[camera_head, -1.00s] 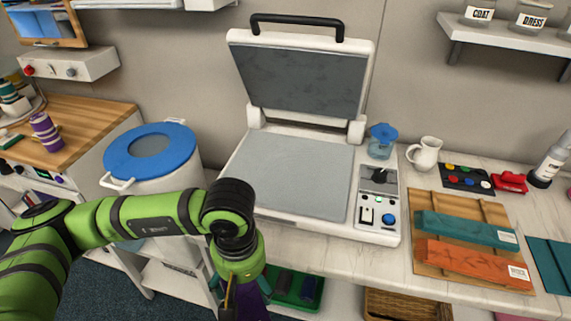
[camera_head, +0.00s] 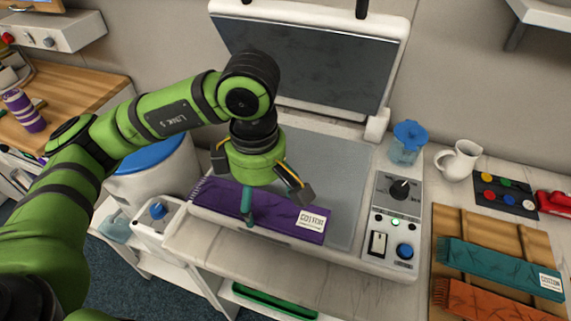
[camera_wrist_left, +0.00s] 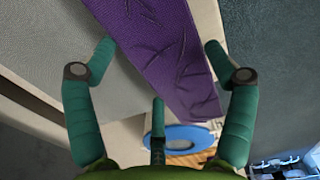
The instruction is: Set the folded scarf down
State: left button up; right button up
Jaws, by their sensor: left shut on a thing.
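The folded purple scarf (camera_head: 272,220) with a white COTTON label lies along the front left of the press's grey lower plate (camera_head: 338,165), partly over the front edge. I cannot tell whether it rests there or hangs just above. My left gripper (camera_head: 250,203) is over the scarf, pointing down, with a teal finger across its front side. In the left wrist view the purple cloth (camera_wrist_left: 165,50) runs between the spread teal fingers. The gripper is shut on the scarf. My right gripper is not in view.
The press lid (camera_head: 310,60) stands open behind the plate. A control panel (camera_head: 395,220) sits right of it. A wooden rack (camera_head: 500,225) holds teal and orange scarves. A white jug (camera_head: 458,160) and blue-topped jar (camera_head: 407,140) stand behind. A blue-lidded bin (camera_head: 150,158) is at left.

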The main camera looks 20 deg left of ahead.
pick_arm(q)
jog(key=w+f+p, duration=0.1)
jog(key=w, duration=0.3)
jog(key=w+f+p, duration=0.1)
jog(key=w+p, duration=0.1)
jog(key=w, duration=0.2)
jog(key=w+p, duration=0.1)
jog(key=w, duration=0.2)
jog(key=shift+w+d+f+p, duration=0.2)
jog(key=shift+w+f+p, duration=0.2)
jog(key=shift+f, duration=0.3)
notch_tip(320, 180, down, 3)
jog(key=shift+r+p, duration=0.1)
jog(key=shift+p, duration=1.1)
jog(key=shift+w+f, duration=0.15)
jog(key=shift+f, duration=0.35)
jog(key=shift+f+b, duration=0.25)
jog(key=shift+b, duration=0.05)
jog(key=o, duration=1)
jog(key=shift+r, duration=0.1)
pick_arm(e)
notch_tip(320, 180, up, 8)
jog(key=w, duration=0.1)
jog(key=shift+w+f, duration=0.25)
